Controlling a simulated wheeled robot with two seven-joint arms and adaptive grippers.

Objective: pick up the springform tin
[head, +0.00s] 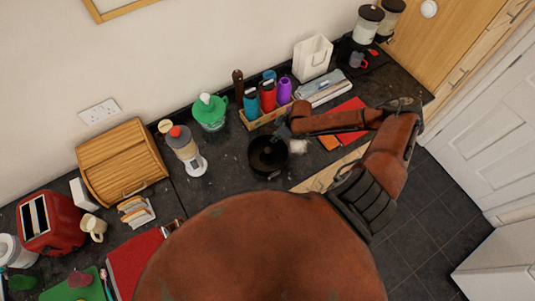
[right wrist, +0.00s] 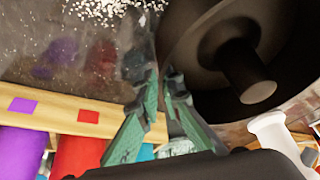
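The springform tin (head: 267,155) is a dark round pan on the counter area, left of the end of my right arm in the head view. Its dark inside and a central tube fill the upper right of the right wrist view (right wrist: 205,45). My right gripper (head: 283,132) is at the tin's upper right rim. In the right wrist view its greenish fingers (right wrist: 158,75) are close together with the edge of the tin's wall between their tips, so they look shut on it. Whether the tin's base touches the counter is not clear. My left gripper is out of view.
A wooden rack (head: 268,118) with coloured bottles stands close behind the tin. A white grainy patch (head: 298,146) lies beside it. Dark counter shows between the appliance and tin.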

